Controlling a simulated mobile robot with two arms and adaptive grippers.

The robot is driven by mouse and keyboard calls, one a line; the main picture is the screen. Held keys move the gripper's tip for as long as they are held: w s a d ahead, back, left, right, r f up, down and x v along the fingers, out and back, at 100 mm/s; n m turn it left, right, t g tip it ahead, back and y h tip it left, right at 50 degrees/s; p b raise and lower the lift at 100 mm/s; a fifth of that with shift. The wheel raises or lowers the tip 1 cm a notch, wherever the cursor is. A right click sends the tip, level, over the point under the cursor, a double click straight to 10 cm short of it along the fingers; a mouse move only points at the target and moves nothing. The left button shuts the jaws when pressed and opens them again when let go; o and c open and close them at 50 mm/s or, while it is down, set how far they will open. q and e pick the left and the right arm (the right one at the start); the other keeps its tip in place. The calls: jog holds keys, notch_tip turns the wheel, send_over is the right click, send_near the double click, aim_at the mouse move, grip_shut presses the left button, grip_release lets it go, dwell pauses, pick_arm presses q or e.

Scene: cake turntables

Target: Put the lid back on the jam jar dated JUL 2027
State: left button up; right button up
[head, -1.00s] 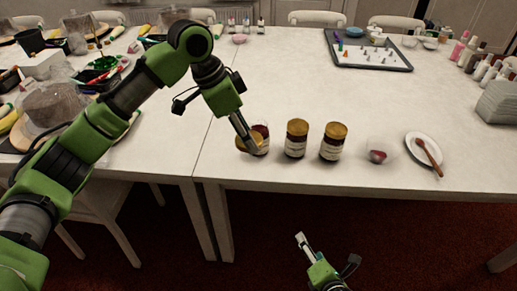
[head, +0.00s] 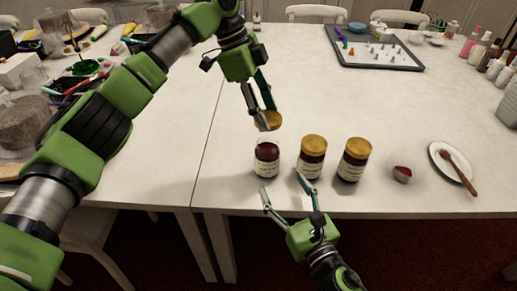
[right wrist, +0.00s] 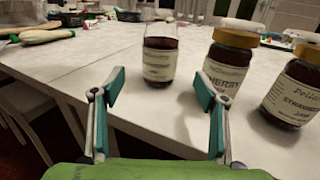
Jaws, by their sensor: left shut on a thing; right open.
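My left gripper (head: 265,117) is shut on a gold lid (head: 268,124) and holds it up above and slightly behind the open jar in the head view. The open jar (head: 266,160) has dark red jam and a pale label; it stands upright at the left of the row and also shows in the right wrist view (right wrist: 160,58). Two lidded jars, a middle one (head: 312,157) and a right one (head: 354,160), stand beside it. The right one's label seems to read strawberry jam. No date is legible. My right gripper (head: 286,190) is open and empty in front of the jars.
A small bowl with red contents (head: 402,174) and a white plate with a brown utensil (head: 452,168) lie right of the jars. A grey tray with small pieces (head: 375,48) is at the back. The table's middle is clear.

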aim_at(267, 156)
pick_arm(q)
jog(key=shift+w+r, duration=0.1)
jog(key=shift+w, duration=0.1)
pick_arm(e)
jog(key=shift+w+a+r, duration=0.1)
jog(key=shift+w, duration=0.15)
pick_arm(q)
jog(key=shift+s+d+r, duration=0.1)
jog(key=shift+s+r, duration=0.05)
jog(key=shift+s, duration=0.2)
pick_arm(e)
jog(key=shift+s+r, duration=0.15)
jog(key=shift+s, duration=0.1)
pick_arm(q)
jog(key=shift+w, duration=0.15)
pick_arm(e)
jog(key=x, duration=1.2)
jog(key=c, duration=1.7)
pick_arm(q)
jog(key=shift+f, duration=2.55)
jog(key=shift+f, duration=0.9)
